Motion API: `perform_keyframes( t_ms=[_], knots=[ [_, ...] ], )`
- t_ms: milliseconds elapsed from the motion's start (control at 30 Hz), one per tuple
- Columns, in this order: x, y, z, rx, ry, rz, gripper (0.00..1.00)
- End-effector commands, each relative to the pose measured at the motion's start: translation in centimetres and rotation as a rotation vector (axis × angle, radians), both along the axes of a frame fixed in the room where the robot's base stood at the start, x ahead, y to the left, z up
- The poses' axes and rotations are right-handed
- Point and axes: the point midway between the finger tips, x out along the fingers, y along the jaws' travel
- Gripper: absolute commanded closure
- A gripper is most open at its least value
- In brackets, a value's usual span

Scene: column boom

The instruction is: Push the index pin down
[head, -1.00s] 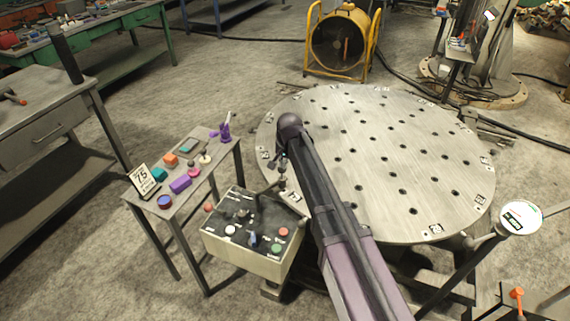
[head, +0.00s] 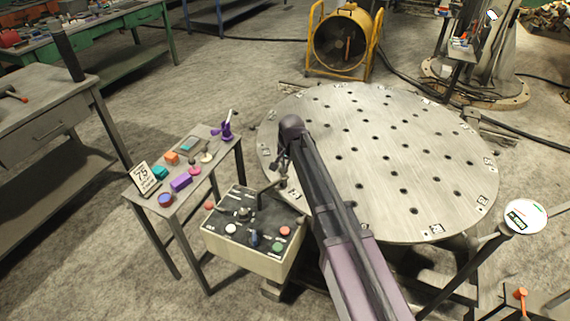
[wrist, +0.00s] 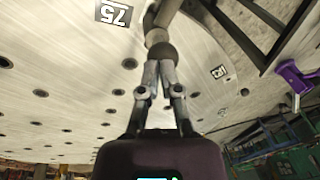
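The index pin (wrist: 157,36) is a grey upright post with a dark ball knob (wrist: 163,53), beside the round turntable's rim. In the head view the pin (head: 283,183) stands just behind the control box, small and partly confused with my fingers. My gripper (wrist: 160,66) has its two fingers drawn together, tips at the dark knob. They appear to meet or nearly touch it; exact contact cannot be told. Nothing shows held between the fingers. In the head view my gripper (head: 282,162) points down over the turntable's near-left edge (head: 268,150).
A control box (head: 250,262) with buttons and a bent lever stands close to the pin. A small side table (head: 215,172) with coloured blocks is to the left. A round dial sign (head: 525,216) stands at the right.

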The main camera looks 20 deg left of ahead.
Motion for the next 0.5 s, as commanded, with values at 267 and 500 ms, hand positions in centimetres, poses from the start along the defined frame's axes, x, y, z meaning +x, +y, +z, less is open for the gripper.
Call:
perform_keyframes(
  t_ms=[267,500],
  knots=[
    [0.0,-0.4,2.5,0.005,-0.007,-0.002,1.0],
    [-0.2,-0.7,4.5,0.007,-0.012,-0.002,1.0]
  ],
)
